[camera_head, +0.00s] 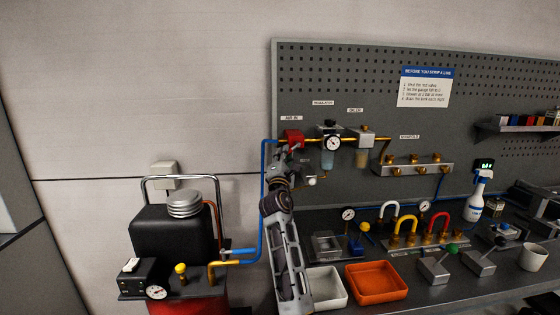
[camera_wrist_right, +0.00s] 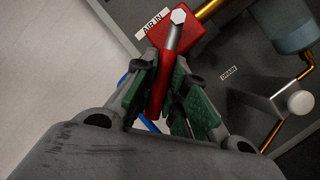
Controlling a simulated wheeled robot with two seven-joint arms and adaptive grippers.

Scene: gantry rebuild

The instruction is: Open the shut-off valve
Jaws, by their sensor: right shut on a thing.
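The shut-off valve has a red body (camera_head: 293,136) under the AIR IN label, at the left end of the brass line on the pegboard. In the right wrist view the red body (camera_wrist_right: 207,20) is at the top. Its lever, with a red grip (camera_wrist_right: 167,90), runs down from a pale hex bolt. My right gripper (camera_wrist_right: 163,84) is shut on the red grip, with a green-padded finger on each side. In the head view my right gripper (camera_head: 286,158) is just below the valve and hides most of the lever. My left gripper is in neither view.
The regulator with its gauge (camera_head: 332,143) and the oiler (camera_head: 364,143) are close to the right of the valve. A blue hose (camera_head: 264,195) runs down beside my arm. White (camera_head: 326,288) and orange (camera_head: 376,296) trays sit on the bench below.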

